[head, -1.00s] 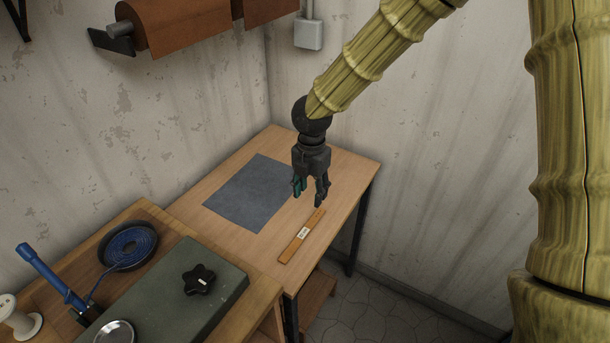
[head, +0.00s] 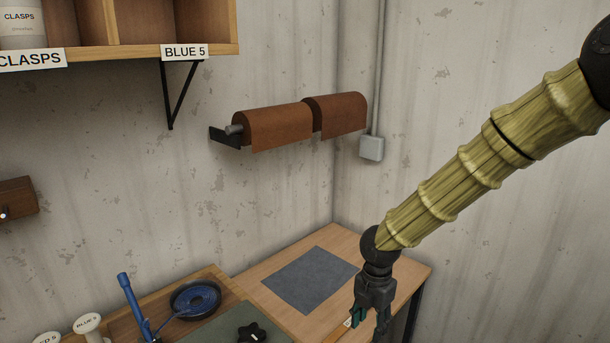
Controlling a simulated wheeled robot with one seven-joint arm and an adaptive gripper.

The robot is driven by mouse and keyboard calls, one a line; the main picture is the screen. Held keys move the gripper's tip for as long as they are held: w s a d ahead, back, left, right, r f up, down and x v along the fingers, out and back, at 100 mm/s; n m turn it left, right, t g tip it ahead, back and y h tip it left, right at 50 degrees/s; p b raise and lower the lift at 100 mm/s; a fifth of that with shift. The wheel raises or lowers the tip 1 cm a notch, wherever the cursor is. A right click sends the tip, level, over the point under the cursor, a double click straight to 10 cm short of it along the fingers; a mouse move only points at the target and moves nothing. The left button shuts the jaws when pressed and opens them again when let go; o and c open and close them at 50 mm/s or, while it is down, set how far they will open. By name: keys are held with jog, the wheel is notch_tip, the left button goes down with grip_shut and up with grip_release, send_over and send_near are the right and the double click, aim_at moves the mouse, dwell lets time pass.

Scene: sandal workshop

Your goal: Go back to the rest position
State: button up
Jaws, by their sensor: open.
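My gripper (head: 369,325) hangs at the end of my bamboo-patterned arm in the lower right of the head view. Its fingers point down and are apart, with nothing seen between them. It is in front of the right part of a light wooden table (head: 341,243). A grey square mat (head: 310,279) lies flat on that table, to the left of my gripper. A wooden strip with a small white label (head: 347,322) is mostly hidden behind the gripper and cut by the frame's lower edge.
A bench at lower left holds a blue-handled tool (head: 132,305), a dark dish with a blue coil (head: 195,299), white spools (head: 88,325) and a black knob (head: 251,334). Brown rolls (head: 277,126) hang on the wall. A shelf (head: 205,50) is at upper left.

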jog(key=s+a+f+m+g+y, duration=0.1)
jog(key=s+a+f+m+y, duration=0.15)
jog(key=s+f+m, duration=1.25)
jog(key=s+d+f+m+h, duration=0.1)
jog(key=s+d+f+m, duration=0.3)
jog(key=s, duration=0.5)
jog(key=s+d+f+m+h, duration=0.1)
jog(key=s+d+f+m, duration=0.4)
jog(key=s+f, duration=0.5)
jog(key=f+m, duration=0.1)
jog(key=m, duration=0.1)
jog(key=shift+f+m+t, duration=0.3)
jog(key=shift+m+t, duration=0.1)
